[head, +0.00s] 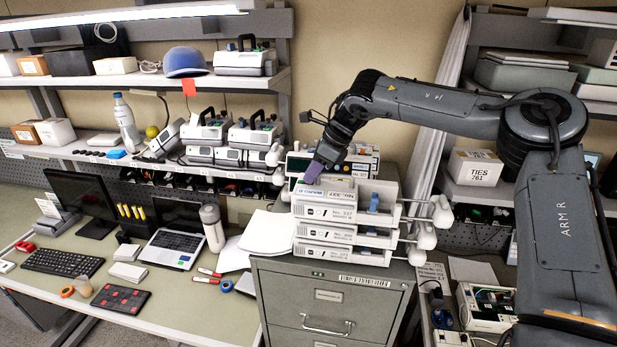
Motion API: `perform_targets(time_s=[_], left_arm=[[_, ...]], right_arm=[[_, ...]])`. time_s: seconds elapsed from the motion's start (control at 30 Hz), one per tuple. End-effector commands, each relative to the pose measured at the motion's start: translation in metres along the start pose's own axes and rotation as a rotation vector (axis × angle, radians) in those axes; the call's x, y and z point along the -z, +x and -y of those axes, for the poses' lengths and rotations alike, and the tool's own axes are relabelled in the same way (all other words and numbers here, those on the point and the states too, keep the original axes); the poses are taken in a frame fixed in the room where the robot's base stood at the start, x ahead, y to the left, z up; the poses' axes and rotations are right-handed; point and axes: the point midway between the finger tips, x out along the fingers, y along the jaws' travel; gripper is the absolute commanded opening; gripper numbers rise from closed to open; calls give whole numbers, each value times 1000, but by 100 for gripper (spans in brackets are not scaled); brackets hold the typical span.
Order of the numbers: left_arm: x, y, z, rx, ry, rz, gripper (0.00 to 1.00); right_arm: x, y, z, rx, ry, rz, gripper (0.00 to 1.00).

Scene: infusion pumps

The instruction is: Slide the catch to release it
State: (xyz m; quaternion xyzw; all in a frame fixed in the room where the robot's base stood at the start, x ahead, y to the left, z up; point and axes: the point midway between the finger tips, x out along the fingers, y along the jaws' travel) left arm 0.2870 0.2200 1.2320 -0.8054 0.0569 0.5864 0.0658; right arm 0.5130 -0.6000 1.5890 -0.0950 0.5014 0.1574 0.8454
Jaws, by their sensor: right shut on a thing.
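A stack of white infusion pumps stands on the grey filing cabinet. The top pump (327,211) has a label that seems to read No. 337 and a blue part (373,203) at its right. My right gripper (313,174) points down at the top pump's left rear, with purple fingers. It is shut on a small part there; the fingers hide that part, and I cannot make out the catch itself. My left gripper is not in view.
The grey cabinet (330,325) carries the stack. More pumps (361,160) stand close behind it. White rounded parts (441,211) stick out at the stack's right. Papers (268,232), a bottle (212,228) and a laptop (172,248) are on the bench to the left.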

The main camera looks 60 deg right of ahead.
Motion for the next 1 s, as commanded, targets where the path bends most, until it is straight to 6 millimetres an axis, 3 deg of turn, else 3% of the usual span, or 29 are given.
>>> perform_targets(time_s=[1.0], left_arm=[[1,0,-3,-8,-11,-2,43]], right_arm=[[-16,7,0,2,-2,3,5]])
